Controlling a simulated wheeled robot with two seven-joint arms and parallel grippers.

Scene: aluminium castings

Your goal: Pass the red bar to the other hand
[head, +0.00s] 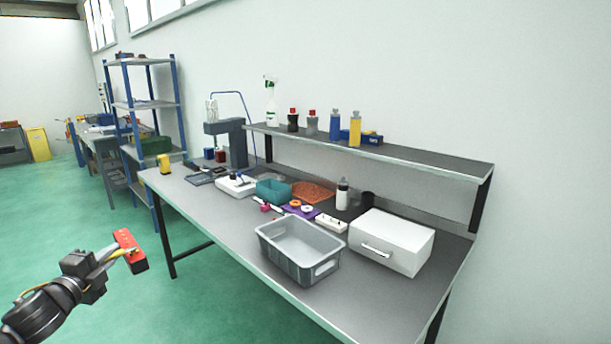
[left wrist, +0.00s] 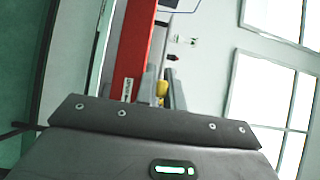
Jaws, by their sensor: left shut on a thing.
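The red bar (head: 131,250) is held by my left gripper (head: 122,254) at the lower left of the head view. It is clear of the workbench, over the green floor. In the left wrist view the red bar (left wrist: 136,45) runs up from behind the dark gripper body, and the fingertips are mostly hidden there. My left gripper is shut on the bar. My right gripper is not in either view.
A grey workbench (head: 205,208) stands to the right, with an empty grey bin (head: 298,252), a white drawer box (head: 392,242) and a teal bin (head: 273,190) on it. A shelf (head: 370,152) above holds several bottles. Open floor surrounds my left arm.

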